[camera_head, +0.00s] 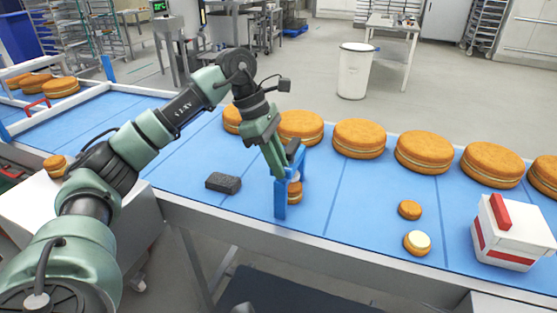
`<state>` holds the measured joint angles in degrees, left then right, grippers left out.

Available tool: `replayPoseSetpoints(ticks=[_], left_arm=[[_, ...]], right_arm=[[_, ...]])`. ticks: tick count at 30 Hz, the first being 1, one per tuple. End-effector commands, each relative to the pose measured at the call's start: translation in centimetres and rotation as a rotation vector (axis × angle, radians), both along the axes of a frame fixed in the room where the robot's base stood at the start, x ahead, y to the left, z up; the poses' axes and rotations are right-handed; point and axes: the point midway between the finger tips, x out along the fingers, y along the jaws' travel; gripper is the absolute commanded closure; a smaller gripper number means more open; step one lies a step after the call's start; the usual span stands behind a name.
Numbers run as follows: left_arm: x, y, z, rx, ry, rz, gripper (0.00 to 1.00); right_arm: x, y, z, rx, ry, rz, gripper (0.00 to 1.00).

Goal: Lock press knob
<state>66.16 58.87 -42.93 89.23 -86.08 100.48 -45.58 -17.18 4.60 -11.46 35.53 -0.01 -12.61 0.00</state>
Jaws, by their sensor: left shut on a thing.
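A small blue press frame (280,199) stands upright near the front edge of the blue conveyor belt. A small filled round cake (295,194) sits inside it, partly hidden by the frame. My left gripper (283,166) reaches down to the top of the press and is shut on its knob. The fingers hide most of the knob, so I cannot tell how it is turned. My right gripper is not in view.
A dark grey block (223,183) lies left of the press. Large filled rounds (359,138) line the belt's far side. Two small rounds (410,210) (417,243) and a white-and-red box (512,233) are to the right. The belt between them and the press is clear.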

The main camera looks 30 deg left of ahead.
Motion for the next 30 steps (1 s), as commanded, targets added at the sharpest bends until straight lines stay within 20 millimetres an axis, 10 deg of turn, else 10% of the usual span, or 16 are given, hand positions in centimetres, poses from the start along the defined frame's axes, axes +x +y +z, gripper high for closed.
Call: replayPoseSetpoints(ticks=[21,22,24,30], left_arm=[[0.09,0.02,0.13,0.0,-0.004,-0.072,1.0],[0.09,0.02,0.13,0.0,-0.004,-0.072,0.73],[0.08,0.01,0.12,0.0,-0.004,-0.072,0.6],[0.07,0.02,0.07,0.001,-0.002,-0.071,0.6]], right_arm=[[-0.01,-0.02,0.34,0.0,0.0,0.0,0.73],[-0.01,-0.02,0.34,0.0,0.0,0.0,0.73],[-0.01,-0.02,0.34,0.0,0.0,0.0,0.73],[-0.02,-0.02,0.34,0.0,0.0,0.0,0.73]])
